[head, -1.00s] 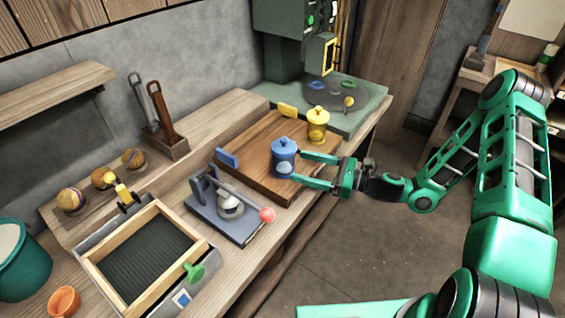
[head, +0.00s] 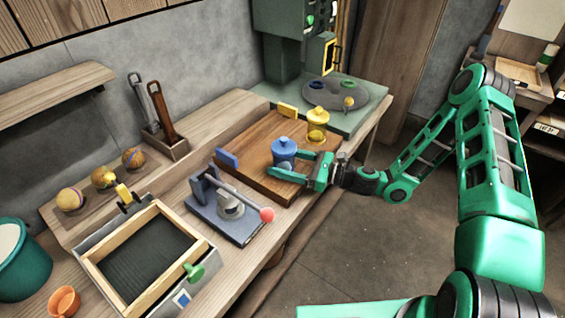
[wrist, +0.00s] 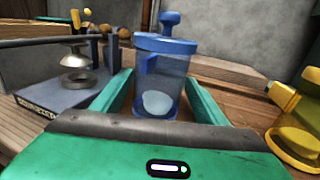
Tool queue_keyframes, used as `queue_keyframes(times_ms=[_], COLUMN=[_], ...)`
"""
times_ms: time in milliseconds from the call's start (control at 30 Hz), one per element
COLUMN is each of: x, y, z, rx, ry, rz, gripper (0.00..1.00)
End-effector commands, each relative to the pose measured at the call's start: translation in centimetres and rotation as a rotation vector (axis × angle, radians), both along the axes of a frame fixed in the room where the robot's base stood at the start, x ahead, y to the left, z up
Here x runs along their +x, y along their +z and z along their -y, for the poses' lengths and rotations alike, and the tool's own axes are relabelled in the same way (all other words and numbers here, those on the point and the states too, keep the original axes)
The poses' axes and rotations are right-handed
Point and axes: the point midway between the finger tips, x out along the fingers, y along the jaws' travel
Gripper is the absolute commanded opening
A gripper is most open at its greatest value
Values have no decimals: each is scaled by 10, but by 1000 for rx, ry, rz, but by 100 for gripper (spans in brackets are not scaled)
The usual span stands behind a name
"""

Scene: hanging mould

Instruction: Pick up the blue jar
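The blue jar (head: 284,152) stands upright on the wooden board, with a knobbed lid and a pale round thing inside it. In the wrist view the blue jar (wrist: 158,75) stands between my two green fingers, with a gap visible at its sides. My gripper (head: 288,165) is open around the lower part of the jar, coming from the right in the head view. It also shows in the wrist view (wrist: 160,100). I cannot tell whether a finger touches the jar.
A yellow jar (head: 317,124) stands behind on the same wooden board (head: 245,150). A grey press (head: 228,205) with a pink-knobbed lever is in front of the board. A wooden-framed tray (head: 150,255) lies at the left. The floor to the right is clear.

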Motion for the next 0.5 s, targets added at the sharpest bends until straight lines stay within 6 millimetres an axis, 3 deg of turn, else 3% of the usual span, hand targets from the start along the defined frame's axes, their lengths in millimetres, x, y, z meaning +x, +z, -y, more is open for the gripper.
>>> queue_keyframes(times_ms=[33,200,500], x=[0,0,0], y=[0,0,2], z=[0,0,0], rx=[0,0,1], ry=[0,0,0], rz=[0,0,0], gripper=[53,17,17])
